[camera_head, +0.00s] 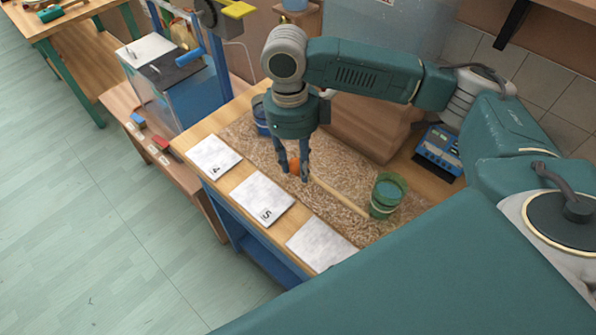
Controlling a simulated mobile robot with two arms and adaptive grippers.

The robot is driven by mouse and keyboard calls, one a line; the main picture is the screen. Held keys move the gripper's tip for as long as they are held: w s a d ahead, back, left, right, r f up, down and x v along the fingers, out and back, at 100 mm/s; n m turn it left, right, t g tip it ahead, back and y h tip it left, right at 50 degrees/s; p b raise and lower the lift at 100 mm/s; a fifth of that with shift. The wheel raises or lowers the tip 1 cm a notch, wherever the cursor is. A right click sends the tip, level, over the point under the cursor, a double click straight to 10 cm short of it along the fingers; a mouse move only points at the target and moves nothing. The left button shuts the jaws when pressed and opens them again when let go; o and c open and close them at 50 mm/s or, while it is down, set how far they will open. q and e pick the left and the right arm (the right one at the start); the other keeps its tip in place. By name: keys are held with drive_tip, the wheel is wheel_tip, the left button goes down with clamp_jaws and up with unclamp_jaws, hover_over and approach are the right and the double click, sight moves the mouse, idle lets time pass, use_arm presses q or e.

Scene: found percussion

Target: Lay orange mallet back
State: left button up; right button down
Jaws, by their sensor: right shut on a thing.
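The orange mallet has an orange head (295,166) and a long pale wooden handle (341,196). The handle stretches to the right from the head, low over the speckled brown mat (240,132) on the wooden bench. I cannot tell whether the mallet touches the mat. My right gripper (295,178) points down and is shut on the mallet at its head; its fingers partly hide the head. My left gripper is not in view.
A green cup (387,195) stands near the handle's far end. White cards (263,199) lie along the bench's front edge. A blue container (261,115) stands behind my gripper, partly hidden. A blue device (438,150) sits at the back right. Open floor (110,215) lies left.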

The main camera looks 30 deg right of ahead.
drive_tip(key=shift+f, duration=2.05)
drive_tip(key=shift+f, duration=0.1)
drive_tip(key=c, duration=1.2)
unclamp_jaws()
drive_tip(key=r, duration=0.8)
drive_tip(key=w+r+b, duration=0.1)
drive_tip(key=r, duration=0.3)
drive_tip(key=shift+a+r, duration=0.15)
drive_tip(key=shift+a, duration=0.1)
